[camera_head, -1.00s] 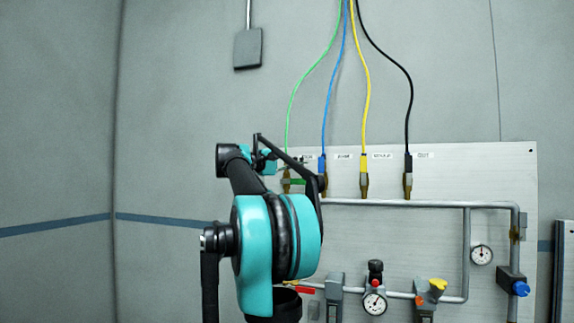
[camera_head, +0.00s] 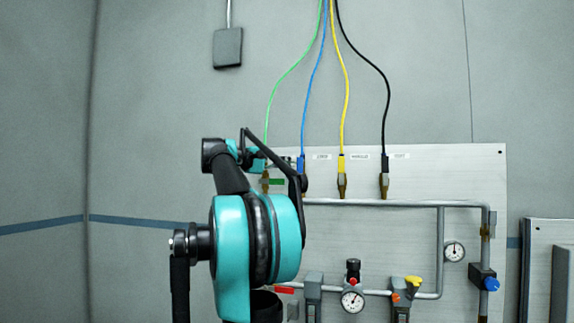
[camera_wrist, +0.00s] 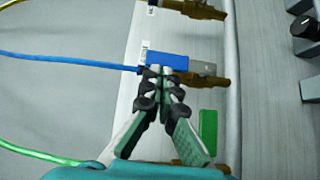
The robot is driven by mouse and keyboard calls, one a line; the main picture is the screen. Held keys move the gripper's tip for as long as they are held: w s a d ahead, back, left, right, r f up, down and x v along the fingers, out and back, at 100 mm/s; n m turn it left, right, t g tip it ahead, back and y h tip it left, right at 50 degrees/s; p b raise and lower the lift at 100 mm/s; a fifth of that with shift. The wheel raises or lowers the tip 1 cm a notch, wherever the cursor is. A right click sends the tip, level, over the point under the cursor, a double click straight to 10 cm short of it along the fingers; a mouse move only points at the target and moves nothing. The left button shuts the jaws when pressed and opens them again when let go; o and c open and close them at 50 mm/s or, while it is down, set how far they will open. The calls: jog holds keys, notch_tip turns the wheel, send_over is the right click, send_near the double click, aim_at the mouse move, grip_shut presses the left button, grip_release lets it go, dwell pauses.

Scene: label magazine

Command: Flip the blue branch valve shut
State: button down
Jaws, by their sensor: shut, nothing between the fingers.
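In the wrist view a blue block (camera_wrist: 167,60) lies in line with the blue hose (camera_wrist: 70,60), with a brass fitting (camera_wrist: 210,80) beyond it. I cannot tell whether this block is the branch valve's lever or the hose plug. My gripper (camera_wrist: 160,72) is shut and empty, its tips at the block's near side; I cannot tell if they touch it. In the head view the blue hose plug (camera_head: 301,162) shows, but my arm hides the branch below it and my fingers. A green lever (camera_wrist: 208,130) lies crosswise on the neighbouring branch.
The yellow (camera_head: 341,163) and black (camera_head: 385,163) hose plugs stand to the right on the manifold board (camera_head: 480,165). Lower down are a gauge (camera_head: 352,300), a yellow knob (camera_head: 413,281) and a blue knob (camera_head: 491,284).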

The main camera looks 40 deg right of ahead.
aim_at(302, 161)
jog(key=shift+s+d+r+m+y, duration=0.25)
jog(key=shift+m+y, duration=0.15)
jog(key=shift+y, duration=0.1)
jog(key=shift+s+d+r+m+t+y, duration=0.15)
jog(key=shift+s+d+m+y, duration=0.2)
jog(key=shift+s+m+y, duration=0.15)
jog(key=shift+s+d+r+m+t+y, duration=0.15)
jog(key=shift+s+d+m+y, duration=0.25)
jog(key=shift+y, duration=0.2)
jog(key=s+d+f+m+t+y, duration=0.3)
jog(key=s+d+m+t+y, duration=0.1)
jog(key=y, duration=0.3)
jog(key=shift+s+d+f+m+t, duration=0.35)
jog(key=shift+s+m+t, duration=0.35)
jog(key=shift+m+t, duration=0.15)
jog(key=shift+f, duration=0.1)
jog(key=shift+s, duration=0.1)
jog(key=v, duration=1.2)
